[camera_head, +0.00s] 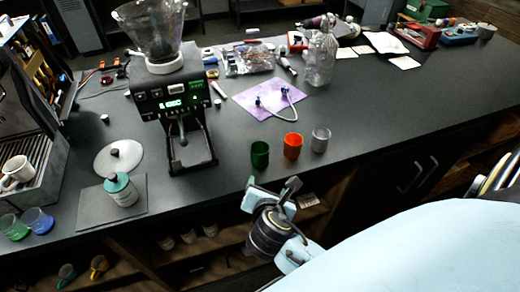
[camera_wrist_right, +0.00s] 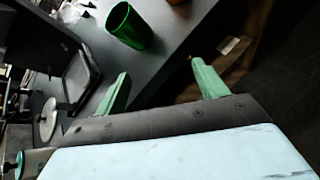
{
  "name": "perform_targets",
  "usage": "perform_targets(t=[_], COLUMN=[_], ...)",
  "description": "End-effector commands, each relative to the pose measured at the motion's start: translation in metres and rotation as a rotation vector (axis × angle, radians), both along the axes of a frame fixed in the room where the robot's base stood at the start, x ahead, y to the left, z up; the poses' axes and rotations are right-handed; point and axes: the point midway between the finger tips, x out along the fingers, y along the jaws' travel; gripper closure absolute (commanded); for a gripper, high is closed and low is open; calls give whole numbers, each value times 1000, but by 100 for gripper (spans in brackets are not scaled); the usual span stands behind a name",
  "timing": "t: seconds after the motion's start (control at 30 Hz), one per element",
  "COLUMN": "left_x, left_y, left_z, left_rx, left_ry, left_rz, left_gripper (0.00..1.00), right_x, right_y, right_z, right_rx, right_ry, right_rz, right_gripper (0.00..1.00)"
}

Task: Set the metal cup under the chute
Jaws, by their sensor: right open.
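The metal cup (camera_head: 320,139) is grey and stands upright near the counter's front edge, right of an orange cup (camera_head: 292,146) and a green cup (camera_head: 260,154). The grinder (camera_head: 172,96) stands left of the cups, with its chute above a black tray (camera_head: 191,150). No cup stands on that tray. My right gripper (camera_head: 272,186) is open and empty, in front of the counter edge, just below the green and orange cups. In the right wrist view its fingers (camera_wrist_right: 160,72) are apart, with the green cup (camera_wrist_right: 128,26) beyond them. My left gripper is not in view.
A purple cloth (camera_head: 270,100) with a curved tube lies behind the cups. The counter (camera_head: 400,120) right of the metal cup is clear.

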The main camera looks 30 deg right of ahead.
Motion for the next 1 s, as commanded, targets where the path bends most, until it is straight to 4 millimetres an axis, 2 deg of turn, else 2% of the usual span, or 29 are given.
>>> perform_targets(t=[0.03,0.1,0.2,0.3,0.63,1.0], left_x=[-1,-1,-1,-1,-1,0], left_y=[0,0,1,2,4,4], left_z=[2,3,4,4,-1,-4], left_rx=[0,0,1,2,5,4], left_ry=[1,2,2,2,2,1], left_rz=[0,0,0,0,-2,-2], left_gripper=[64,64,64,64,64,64], right_x=[6,12,17,23,69,98], right_y=[2,3,4,3,-26,-42], right_z=[12,25,37,40,19,5], right_rx=[-83,-201,-319,-377,-391,-386], right_ry=[5,18,35,45,47,47], right_rz=[46,102,156,180,184,183], right_gripper=[28,28,28,28,28,28])
